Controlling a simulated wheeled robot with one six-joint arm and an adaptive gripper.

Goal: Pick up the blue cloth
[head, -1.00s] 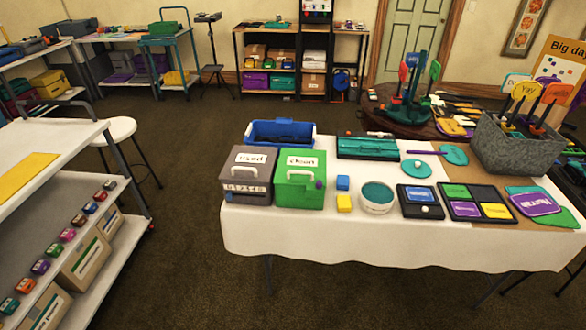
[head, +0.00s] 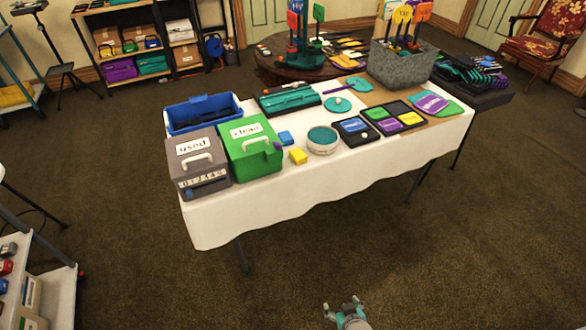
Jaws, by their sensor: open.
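A small blue folded piece (head: 286,137), which looks like the blue cloth, lies on the white-covered table (head: 230,217). It is just right of the green box labelled "clean" (head: 252,160) and behind a small yellow piece (head: 298,156). It is too small to be sure that it is cloth. My gripper (head: 343,305) shows at the bottom edge, in front of the table and well apart from the blue piece. It is open, with nothing between its fingers.
The grey "used" box (head: 187,174), a blue bin (head: 203,118), a round tub (head: 322,147) and black trays (head: 354,141) crowd the table. A grey basket (head: 404,65) stands at its far right. A shelf (head: 60,290) is at left. Floor before the table is clear.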

